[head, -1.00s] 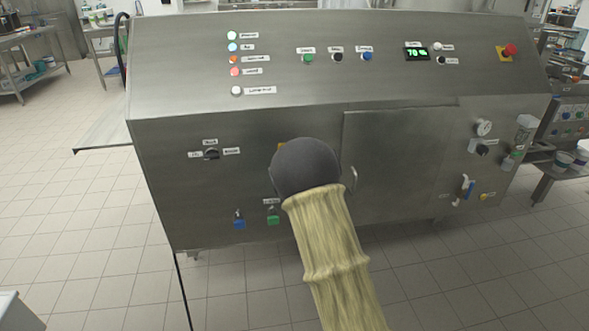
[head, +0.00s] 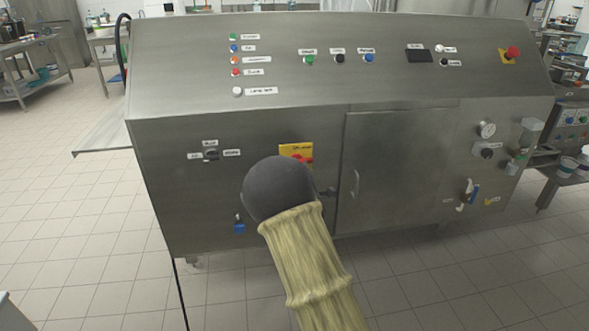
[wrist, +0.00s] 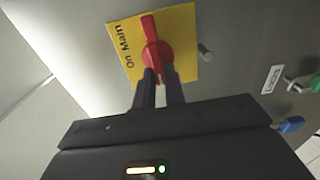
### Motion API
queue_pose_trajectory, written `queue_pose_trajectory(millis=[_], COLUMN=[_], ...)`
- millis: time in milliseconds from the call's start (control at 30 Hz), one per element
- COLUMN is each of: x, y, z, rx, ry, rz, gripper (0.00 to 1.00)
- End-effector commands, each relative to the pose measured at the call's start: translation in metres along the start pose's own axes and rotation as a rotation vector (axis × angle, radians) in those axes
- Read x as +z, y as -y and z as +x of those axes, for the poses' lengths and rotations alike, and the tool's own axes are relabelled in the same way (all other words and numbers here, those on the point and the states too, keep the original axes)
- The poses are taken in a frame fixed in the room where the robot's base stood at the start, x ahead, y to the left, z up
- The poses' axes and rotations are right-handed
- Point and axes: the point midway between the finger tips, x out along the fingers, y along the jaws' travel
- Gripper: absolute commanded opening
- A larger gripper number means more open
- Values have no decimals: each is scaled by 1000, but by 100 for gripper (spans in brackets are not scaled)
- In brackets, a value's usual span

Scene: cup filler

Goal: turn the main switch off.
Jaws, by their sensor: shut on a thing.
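The main switch is a red rotary handle (wrist: 152,42) on a yellow plate (wrist: 180,37) lettered "Main" in the wrist view. In the head view the yellow plate (head: 296,148) shows above my dark wrist, with part of the red handle (head: 303,159). The handle lies roughly level across the plate there. My gripper (wrist: 157,76) is shut on the near end of the red handle, one dark finger at each side. In the head view my wrist hides the fingers and the lower part of the switch.
A rotary selector (head: 211,155) is left of the switch and a blue padlock (head: 239,228) below it. A cabinet door handle (head: 355,184) is close on the right. The sloped panel above carries lamps, buttons and a dark display (head: 418,56). A red emergency stop (head: 513,53) is far right.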

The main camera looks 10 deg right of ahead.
Motion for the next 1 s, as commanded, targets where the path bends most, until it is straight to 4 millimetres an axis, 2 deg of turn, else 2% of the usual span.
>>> queue_pose_trajectory(millis=[267,300,400,767,1000], x=[-1,-1,-1,0,0], y=[2,2,2,1,1], z=[0,0,0,-3,-27], rx=[-5,-5,-4,-2,-4], ry=[-3,-3,-2,0,0], rz=[-2,-2,-2,0,1], gripper=[0,18,34,34,34])
